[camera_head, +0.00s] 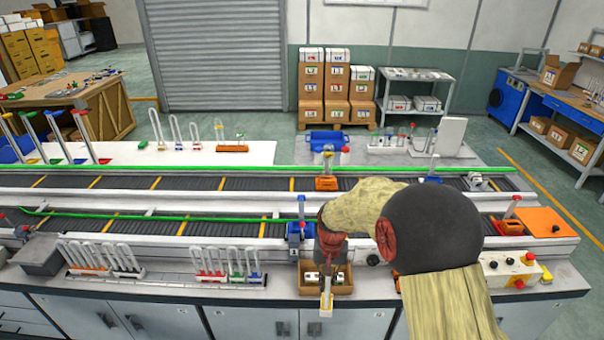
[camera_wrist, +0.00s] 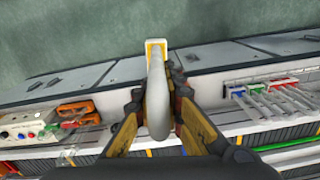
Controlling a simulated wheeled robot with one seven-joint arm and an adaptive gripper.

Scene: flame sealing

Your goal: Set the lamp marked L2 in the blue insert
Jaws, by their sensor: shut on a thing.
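My gripper (camera_head: 327,274) reaches down over the front edge of the bench and is shut on a lamp. The lamp's pale base (camera_head: 326,304) hangs below the fingers. In the wrist view the lamp is a whitish tube (camera_wrist: 157,100) between the fingers (camera_wrist: 158,92), with a yellow-edged white base (camera_wrist: 156,47) at its far end. I cannot read its mark. A blue holder (camera_head: 299,234) with an upright blue post stands by the front conveyor, just left of my gripper. Whether it is the blue insert is unclear at this size.
A cardboard box (camera_head: 343,287) with small items lies behind the held lamp. A rack of lamps with coloured bases (camera_head: 228,279) and another rack (camera_head: 102,272) stand left. A control box with a red button (camera_head: 510,268) is at right. An orange holder (camera_head: 326,183) sits on the rear conveyor.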

